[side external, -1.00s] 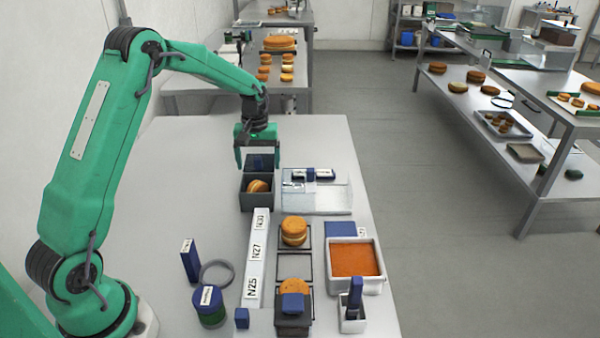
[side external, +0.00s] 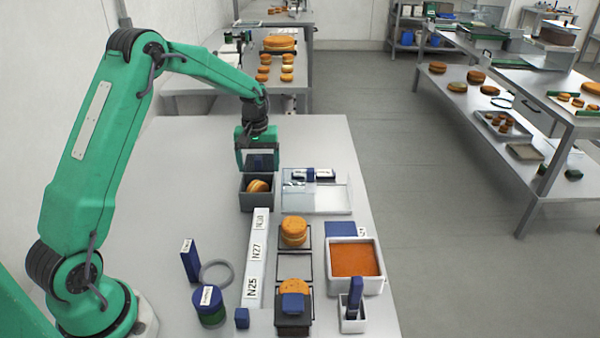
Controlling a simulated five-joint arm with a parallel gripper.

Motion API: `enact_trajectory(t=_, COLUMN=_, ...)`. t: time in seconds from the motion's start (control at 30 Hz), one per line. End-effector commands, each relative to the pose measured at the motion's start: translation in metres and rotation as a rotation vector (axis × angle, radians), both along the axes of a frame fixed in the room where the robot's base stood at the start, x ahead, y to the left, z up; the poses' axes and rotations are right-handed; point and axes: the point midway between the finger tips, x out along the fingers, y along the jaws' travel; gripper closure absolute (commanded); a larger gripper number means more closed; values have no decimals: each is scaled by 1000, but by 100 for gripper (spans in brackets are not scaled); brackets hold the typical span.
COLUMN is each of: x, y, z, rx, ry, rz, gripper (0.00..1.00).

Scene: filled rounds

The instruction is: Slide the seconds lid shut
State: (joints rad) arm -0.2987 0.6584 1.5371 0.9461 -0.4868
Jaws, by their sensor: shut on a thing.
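The seconds box is a dark grey open-topped box (side external: 256,203) near the middle of the table, with orange-brown rounds (side external: 258,186) showing inside it. Its dark lid is at the far side of the box, with a blue upright grip (side external: 262,161) on it. The near part of the box is uncovered. My gripper (side external: 257,163) is over the far end of the box, fingers down on either side of the blue grip and shut on it. The fingers partly hide the lid.
A clear-lidded tray (side external: 333,200) stands close on the right of the box. Nearer are a white label strip (side external: 257,262), filled rounds (side external: 294,232) on dark stands, an orange-filled tray (side external: 355,261) and a blue-lidded jar (side external: 208,305). The table left of the box is clear.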

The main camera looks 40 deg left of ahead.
Motion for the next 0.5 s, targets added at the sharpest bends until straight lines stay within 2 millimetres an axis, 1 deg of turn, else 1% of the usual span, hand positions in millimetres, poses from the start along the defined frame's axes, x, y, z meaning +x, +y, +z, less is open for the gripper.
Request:
enact_trajectory(t=0.17, x=-2, y=-2, z=1, rx=0, ry=0, rz=0, gripper=33)
enact_trajectory(t=0.5, x=-14, y=-15, z=0, rx=-1, ry=7, rz=-2, gripper=33)
